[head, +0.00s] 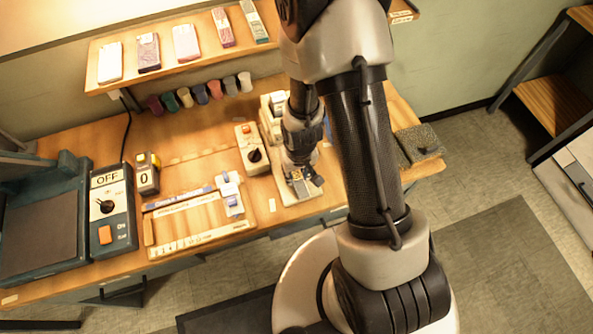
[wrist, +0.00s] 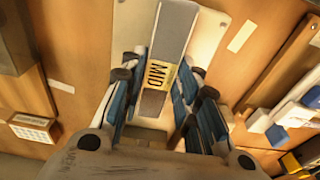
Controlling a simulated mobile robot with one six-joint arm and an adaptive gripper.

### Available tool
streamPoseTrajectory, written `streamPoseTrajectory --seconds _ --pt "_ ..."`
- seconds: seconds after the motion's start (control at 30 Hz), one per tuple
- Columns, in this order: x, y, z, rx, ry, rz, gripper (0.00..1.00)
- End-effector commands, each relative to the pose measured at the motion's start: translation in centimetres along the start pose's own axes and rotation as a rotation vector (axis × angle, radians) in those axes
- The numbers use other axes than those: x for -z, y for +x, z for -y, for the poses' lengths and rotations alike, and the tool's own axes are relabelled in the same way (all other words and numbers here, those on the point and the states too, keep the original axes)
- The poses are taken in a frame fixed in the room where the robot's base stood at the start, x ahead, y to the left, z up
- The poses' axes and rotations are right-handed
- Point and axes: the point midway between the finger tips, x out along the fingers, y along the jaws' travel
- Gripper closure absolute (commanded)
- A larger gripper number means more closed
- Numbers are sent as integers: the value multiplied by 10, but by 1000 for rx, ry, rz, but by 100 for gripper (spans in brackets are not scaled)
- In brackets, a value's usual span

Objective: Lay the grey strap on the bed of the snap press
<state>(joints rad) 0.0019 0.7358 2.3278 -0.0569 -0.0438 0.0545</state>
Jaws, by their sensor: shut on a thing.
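The grey strap (wrist: 174,28) with a yellow MID label shows in the wrist view, running lengthwise between the fingers. My gripper (wrist: 160,78) is shut on it near the label. In the head view my gripper (head: 303,178) points down over a pale plate (head: 291,195) at the table's front edge. This plate, apparently the bed of the cream snap press (head: 268,118), also lies below the strap in the wrist view (wrist: 210,38). My arm hides part of the press. I cannot tell whether the strap touches the plate.
A control box (head: 252,150) with a red button and black knob stands just left of the plate. A measuring board (head: 195,243) with a blue-and-white slider lies further left, beside a unit marked OFF (head: 112,210). A dark rough block (head: 418,143) sits at right.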

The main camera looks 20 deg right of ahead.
Motion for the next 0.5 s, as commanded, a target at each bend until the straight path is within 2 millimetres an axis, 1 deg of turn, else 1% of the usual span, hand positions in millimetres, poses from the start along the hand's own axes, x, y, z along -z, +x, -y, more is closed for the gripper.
streamPoseTrajectory --seconds 0.5 --pt "-1 12 0 0 0 0 99"
